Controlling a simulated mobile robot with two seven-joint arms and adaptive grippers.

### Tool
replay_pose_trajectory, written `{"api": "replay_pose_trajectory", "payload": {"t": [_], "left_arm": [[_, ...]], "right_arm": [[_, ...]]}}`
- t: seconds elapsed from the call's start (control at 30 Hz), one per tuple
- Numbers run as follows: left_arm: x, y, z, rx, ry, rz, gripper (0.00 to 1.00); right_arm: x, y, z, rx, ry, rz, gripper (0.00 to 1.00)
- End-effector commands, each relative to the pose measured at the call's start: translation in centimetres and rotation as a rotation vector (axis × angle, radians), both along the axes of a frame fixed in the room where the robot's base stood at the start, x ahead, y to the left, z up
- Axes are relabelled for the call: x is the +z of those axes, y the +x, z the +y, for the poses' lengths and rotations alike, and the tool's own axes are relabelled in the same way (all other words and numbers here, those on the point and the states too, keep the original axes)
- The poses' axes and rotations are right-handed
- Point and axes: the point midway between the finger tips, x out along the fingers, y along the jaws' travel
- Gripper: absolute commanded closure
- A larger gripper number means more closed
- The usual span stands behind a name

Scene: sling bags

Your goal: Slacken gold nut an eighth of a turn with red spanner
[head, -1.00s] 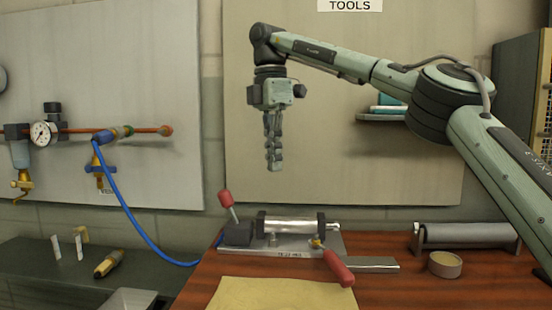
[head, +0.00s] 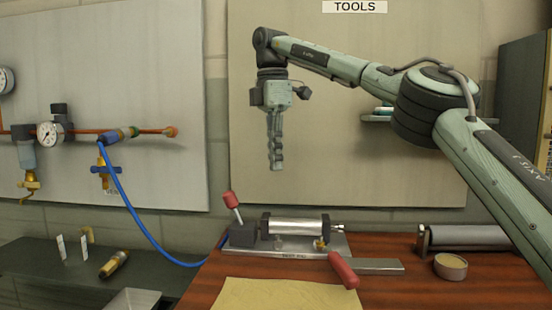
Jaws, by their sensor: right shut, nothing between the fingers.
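A small gold nut (head: 320,244) sits on the right end of the clamp fixture on the wooden bench. A red-handled tool (head: 343,270), which looks like the red spanner, slants from beside the nut down to the right; its jaw end is too small to tell whether it is around the nut. My right gripper (head: 276,168) hangs pointing down, shut and empty, well above the fixture and apart from the spanner. My left gripper is out of view.
The fixture (head: 292,255) holds a silver cylinder (head: 291,226) and has a red-knobbed lever (head: 231,200) at left. A yellow cloth (head: 285,294) lies in front. A round tin (head: 451,266) and a grey roller (head: 465,236) are at right.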

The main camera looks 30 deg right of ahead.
Motion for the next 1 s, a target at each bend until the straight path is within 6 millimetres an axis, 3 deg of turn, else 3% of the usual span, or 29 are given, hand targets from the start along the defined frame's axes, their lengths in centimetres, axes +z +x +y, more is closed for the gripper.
{"api": "replay_pose_trajectory", "payload": {"t": [0.37, 1.0], "left_arm": [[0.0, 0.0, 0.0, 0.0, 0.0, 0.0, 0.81], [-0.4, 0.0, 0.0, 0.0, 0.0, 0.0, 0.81]], "right_arm": [[0.0, -0.1, 0.0, 0.007, 0.0, 0.0, 1.0], [0.0, -2.0, 0.2, 0.185, 0.0, -0.001, 1.0]]}}
